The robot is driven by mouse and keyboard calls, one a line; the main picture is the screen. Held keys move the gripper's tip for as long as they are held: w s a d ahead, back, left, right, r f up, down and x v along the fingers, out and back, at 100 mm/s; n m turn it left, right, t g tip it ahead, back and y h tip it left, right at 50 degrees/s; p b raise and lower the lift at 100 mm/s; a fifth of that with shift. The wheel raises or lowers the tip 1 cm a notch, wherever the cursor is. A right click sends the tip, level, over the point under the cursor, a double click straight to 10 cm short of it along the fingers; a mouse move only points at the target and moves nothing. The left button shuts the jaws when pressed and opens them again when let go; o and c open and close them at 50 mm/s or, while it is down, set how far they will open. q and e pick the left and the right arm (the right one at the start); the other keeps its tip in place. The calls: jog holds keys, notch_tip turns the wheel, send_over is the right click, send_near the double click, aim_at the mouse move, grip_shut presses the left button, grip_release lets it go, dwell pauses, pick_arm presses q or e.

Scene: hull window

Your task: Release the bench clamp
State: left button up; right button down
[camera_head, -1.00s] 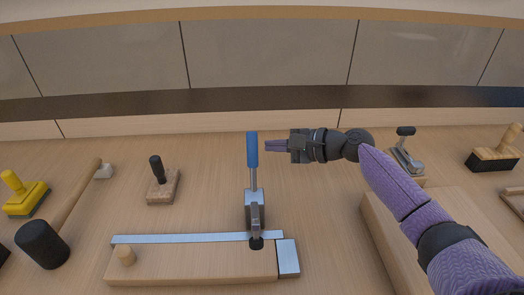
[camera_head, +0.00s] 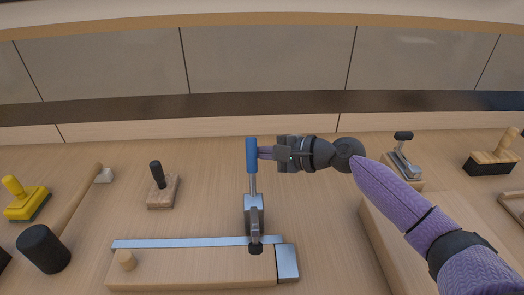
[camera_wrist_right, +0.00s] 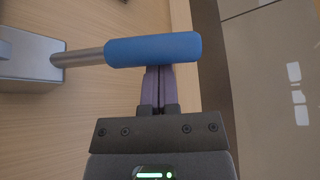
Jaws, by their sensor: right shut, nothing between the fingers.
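The bench clamp (camera_head: 254,216) stands on the bench, its metal lever upright with a blue handle (camera_head: 252,155) on top. Its black-tipped arm reaches down over a wooden board with a metal strip (camera_head: 190,242). My right gripper (camera_head: 264,153) is shut and empty, its fingertips at the right side of the blue handle. In the right wrist view the closed purple fingers (camera_wrist_right: 158,85) meet the edge of the blue handle (camera_wrist_right: 153,49); they are beside it, not around it, and look to be touching. My left gripper is not in view.
A black-headed mallet (camera_head: 43,247), a yellow brush (camera_head: 26,200) and a black-knobbed wooden block (camera_head: 163,188) lie at the left. Another clamp (camera_head: 404,160) and a wooden brush (camera_head: 494,158) stand at the right. A raised wooden block (camera_head: 385,240) lies under my right arm.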

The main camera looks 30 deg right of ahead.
aim_at(250, 153)
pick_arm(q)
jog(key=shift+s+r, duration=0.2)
pick_arm(e)
jog(key=shift+s+a+r, duration=0.1)
jog(key=shift+s+r, duration=0.1)
jog(key=shift+s+a+r+n+t+b, duration=0.15)
jog(key=shift+s+a+r+n+t, duration=0.1)
jog(key=shift+s+n+t, duration=0.3)
jog(key=shift+s+a+r+n+t+b, duration=0.1)
jog(key=shift+s+a+r+n+t, duration=0.2)
jog(key=shift+n, duration=0.35)
jog(key=shift+s+a+r+n+t+b, duration=0.2)
jog(key=shift+s+n+t, duration=0.15)
jog(key=shift+s+n, duration=0.2)
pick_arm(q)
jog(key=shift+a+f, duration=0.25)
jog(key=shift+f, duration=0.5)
pick_arm(e)
jog(key=shift+s+r+n+y, duration=0.15)
jog(key=shift+s+n+y, duration=0.05)
jog(key=shift+n+y, duration=0.15)
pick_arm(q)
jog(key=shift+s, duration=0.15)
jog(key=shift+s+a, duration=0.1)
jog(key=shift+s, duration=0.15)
